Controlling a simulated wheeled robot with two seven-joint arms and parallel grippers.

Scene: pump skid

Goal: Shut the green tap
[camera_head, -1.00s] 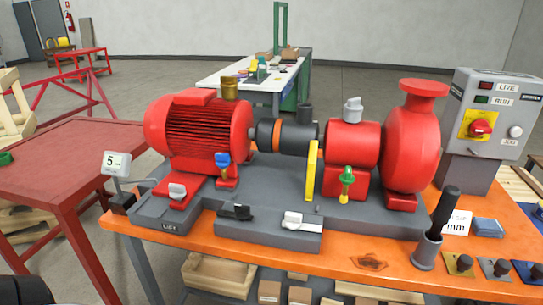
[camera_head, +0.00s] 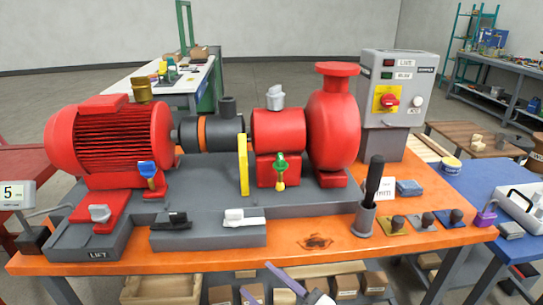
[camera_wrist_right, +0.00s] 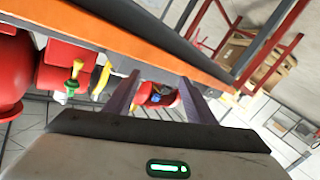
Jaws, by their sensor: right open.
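The green tap (camera_head: 281,163) is on the front of the red pump housing, with its green handle upright above a yellow part. In the right wrist view the green tap (camera_wrist_right: 71,85) shows at the left, outside my fingers. My right gripper (camera_head: 257,278) is at the bottom of the head view, in front of and below the table's front edge. Its purple fingers are apart, and it is clear of the tap. The right gripper (camera_wrist_right: 158,88) shows no object held between its fingers in the wrist view. My left gripper is not in view.
The orange table (camera_head: 130,262) carries the red motor (camera_head: 110,135) and grey base. A yellow upright plate (camera_head: 243,165) stands just left of the tap. A blue tap (camera_head: 147,168) is farther left. A dark-handled tool in a grey cup (camera_head: 364,219) stands to the right.

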